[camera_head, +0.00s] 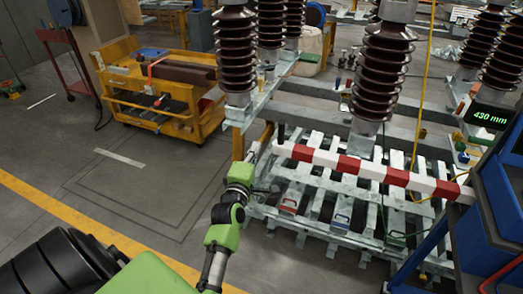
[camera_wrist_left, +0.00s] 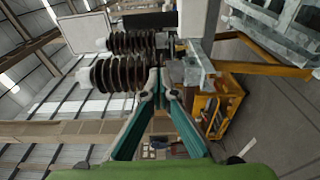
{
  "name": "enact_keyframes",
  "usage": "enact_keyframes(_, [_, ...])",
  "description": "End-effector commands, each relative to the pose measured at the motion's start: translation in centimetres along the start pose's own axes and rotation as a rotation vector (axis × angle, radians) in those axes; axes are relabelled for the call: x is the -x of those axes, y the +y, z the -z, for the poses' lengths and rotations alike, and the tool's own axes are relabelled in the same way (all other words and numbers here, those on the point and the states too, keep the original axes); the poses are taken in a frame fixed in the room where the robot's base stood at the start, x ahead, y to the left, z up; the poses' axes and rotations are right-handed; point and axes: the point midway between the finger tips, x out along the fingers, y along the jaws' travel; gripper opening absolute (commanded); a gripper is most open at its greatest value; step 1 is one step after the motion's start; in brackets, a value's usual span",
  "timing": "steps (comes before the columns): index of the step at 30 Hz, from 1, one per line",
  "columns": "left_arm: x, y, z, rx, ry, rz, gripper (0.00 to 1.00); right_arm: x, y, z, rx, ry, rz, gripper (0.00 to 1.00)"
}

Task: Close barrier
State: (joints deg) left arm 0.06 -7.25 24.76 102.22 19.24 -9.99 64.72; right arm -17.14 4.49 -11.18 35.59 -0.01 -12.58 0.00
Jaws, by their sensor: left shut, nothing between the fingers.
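The barrier is a red and white striped bar (camera_head: 345,163) in the head view. It runs slightly downward from left to right in front of the insulator frame, and its right end meets the blue cabinet. A short dark upright piece stands at its left end. My left gripper (camera_head: 254,150) is just left of that end and looks apart from it. In the left wrist view its teal fingers (camera_wrist_left: 160,80) come together at the tips with nothing between them. A pale bar at the top of that view cannot be identified surely. My right gripper is not in view.
Brown ribbed insulators (camera_head: 383,75) stand on a grey metal frame (camera_head: 320,205) behind the bar. A yellow cart (camera_head: 160,95) is at the back left. A blue cabinet (camera_head: 490,205) with a "430 mm" display (camera_head: 488,115) is at the right. The floor left of my arm is clear.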

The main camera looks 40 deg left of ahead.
Motion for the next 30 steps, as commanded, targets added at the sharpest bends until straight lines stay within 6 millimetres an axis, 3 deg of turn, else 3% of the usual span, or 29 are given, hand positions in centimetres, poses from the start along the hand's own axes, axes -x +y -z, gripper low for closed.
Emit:
enact_keyframes(13, [-8.8,-0.5,0.0,-0.003,0.000,-0.002,0.00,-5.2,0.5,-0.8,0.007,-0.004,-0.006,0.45])
enact_keyframes(21, [-7.3,-0.2,-3.4,-0.003,-0.002,0.003,0.00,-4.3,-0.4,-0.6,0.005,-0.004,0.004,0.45])
enact_keyframes(30, [-7.1,-0.2,-3.9,-0.006,-0.002,0.003,0.00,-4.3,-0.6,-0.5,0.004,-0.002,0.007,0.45])
